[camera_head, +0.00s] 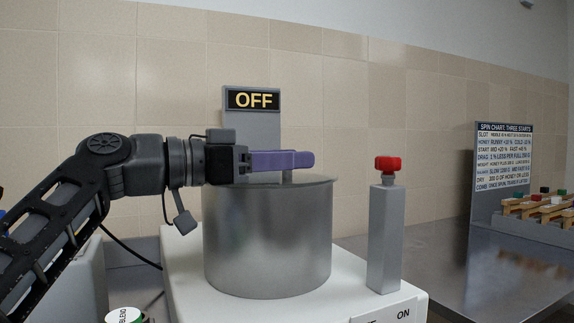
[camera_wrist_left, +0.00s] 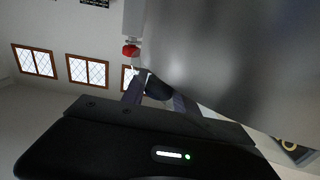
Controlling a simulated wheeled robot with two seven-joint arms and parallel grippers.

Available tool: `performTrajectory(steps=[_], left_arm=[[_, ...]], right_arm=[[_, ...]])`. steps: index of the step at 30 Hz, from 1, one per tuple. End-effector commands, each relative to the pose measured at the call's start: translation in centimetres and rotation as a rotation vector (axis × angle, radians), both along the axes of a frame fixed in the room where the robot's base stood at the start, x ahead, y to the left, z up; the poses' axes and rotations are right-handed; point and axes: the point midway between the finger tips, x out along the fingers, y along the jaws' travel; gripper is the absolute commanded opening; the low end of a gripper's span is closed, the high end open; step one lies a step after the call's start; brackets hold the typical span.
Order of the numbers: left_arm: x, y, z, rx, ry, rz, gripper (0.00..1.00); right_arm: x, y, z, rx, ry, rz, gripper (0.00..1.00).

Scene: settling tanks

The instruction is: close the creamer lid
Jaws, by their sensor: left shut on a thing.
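The creamer is a round brushed-metal drum (camera_head: 267,240) on a white base (camera_head: 190,270). Its lid (camera_head: 322,181) is seen almost edge-on and looks flat across the drum's top; I cannot tell whether it is fully seated. My left gripper (camera_head: 298,159) reaches in level from the left, its purple fingers just above the lid. It is shut on the lid's knob, whose short grey post (camera_head: 288,175) shows below the fingers. In the left wrist view a dark knob (camera_wrist_left: 158,88) sits between the fingers, beside a large blurred metal surface (camera_wrist_left: 235,55). My right gripper is not in view.
An OFF sign (camera_head: 252,99) stands on a grey post behind the drum. A grey pillar with a red knob (camera_head: 388,165) stands right of it. A chart board (camera_head: 503,165) and a wooden rack (camera_head: 540,208) are on the metal counter (camera_head: 470,270) at right, which has clear room in front.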

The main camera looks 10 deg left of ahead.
Motion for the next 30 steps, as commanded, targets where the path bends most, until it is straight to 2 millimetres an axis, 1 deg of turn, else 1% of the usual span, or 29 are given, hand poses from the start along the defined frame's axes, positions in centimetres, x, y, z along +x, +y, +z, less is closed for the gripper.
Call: performTrajectory(steps=[1, 9, 10, 16, 17, 25, 30], left_arm=[[0.0, -0.1, -0.5, 0.010, 0.004, -0.005, 0.00], [0.0, -0.2, -0.6, 0.013, 0.008, -0.008, 0.00], [0.0, -0.2, -0.7, 0.014, 0.009, -0.008, 0.37], [0.0, -0.1, -0.5, 0.010, 0.006, -0.006, 0.53], [0.0, -0.1, -0.5, 0.009, 0.006, -0.005, 0.55], [0.0, 0.0, -0.4, 0.007, 0.004, -0.004, 0.55], [-0.7, 1.1, -0.4, 0.007, 0.003, 0.000, 0.55]], right_arm=[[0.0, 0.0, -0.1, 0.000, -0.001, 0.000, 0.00], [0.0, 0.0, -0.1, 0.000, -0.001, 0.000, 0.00], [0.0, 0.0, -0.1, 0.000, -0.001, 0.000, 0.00], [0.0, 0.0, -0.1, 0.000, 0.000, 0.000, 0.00], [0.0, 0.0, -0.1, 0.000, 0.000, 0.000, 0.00], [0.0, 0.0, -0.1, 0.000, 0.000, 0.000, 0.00], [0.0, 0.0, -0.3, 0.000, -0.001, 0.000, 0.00]])
